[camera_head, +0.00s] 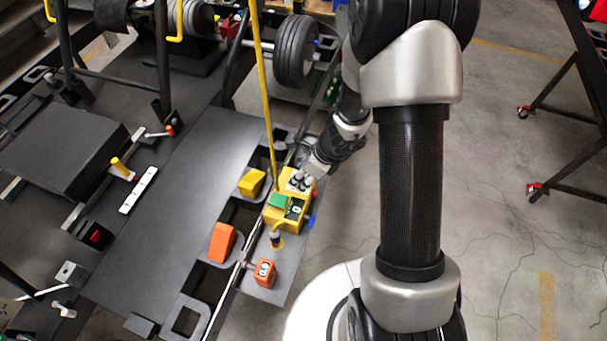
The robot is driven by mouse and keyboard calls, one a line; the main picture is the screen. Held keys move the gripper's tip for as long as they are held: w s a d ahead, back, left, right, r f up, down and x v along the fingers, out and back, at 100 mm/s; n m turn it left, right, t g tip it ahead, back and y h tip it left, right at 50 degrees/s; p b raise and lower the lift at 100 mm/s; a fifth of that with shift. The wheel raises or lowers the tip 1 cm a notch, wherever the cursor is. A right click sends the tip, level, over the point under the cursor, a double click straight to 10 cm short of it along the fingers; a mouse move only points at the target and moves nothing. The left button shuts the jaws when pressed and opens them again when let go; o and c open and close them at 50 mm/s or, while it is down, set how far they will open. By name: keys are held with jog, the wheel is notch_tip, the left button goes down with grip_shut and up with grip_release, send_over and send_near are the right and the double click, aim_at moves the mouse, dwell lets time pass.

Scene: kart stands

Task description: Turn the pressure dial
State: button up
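A yellow control box (284,208) stands on a dark grey side plate right of the kart stand's deck. It has a green patch (278,200) and a dark panel with small pale marks (295,209) on top. A small dark knob on a yellow base (276,240) sits just in front of it. I cannot tell for certain which part is the pressure dial. My gripper (314,168) is at the box's far right corner, beside small grey cylinders (298,181). Its fingertips are too small and partly hidden, so neither opening nor contact can be made out.
An orange block with white round marks (264,272) stands at the plate's front. An orange wedge (222,241) and a yellow block (251,182) sit to the left. A tall yellow rod (264,90) rises behind the box. Open floor (500,200) lies to the right.

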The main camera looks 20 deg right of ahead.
grip_shut()
dwell(0.3)
jog(key=shift+n+p, duration=0.3)
jog(key=shift+p, duration=0.05)
jog(key=shift+d+r+n+g+p, duration=0.15)
jog(key=shift+n+g+p, duration=0.35)
jog(key=shift+n+p, duration=0.4)
jog(key=n+p, duration=0.1)
jog(key=n+g+p, duration=0.1)
jog(key=n, duration=0.1)
jog(key=shift+w+n+y+p, duration=0.2)
jog(key=shift+n+y+p, duration=0.1)
jog(key=shift+y+p, duration=0.1)
jog(key=n+g+p, duration=0.1)
jog(key=n, duration=0.2)
jog(key=shift+w, duration=0.2)
jog(key=shift+n+g, duration=0.7)
jog(key=shift+n, duration=0.8)
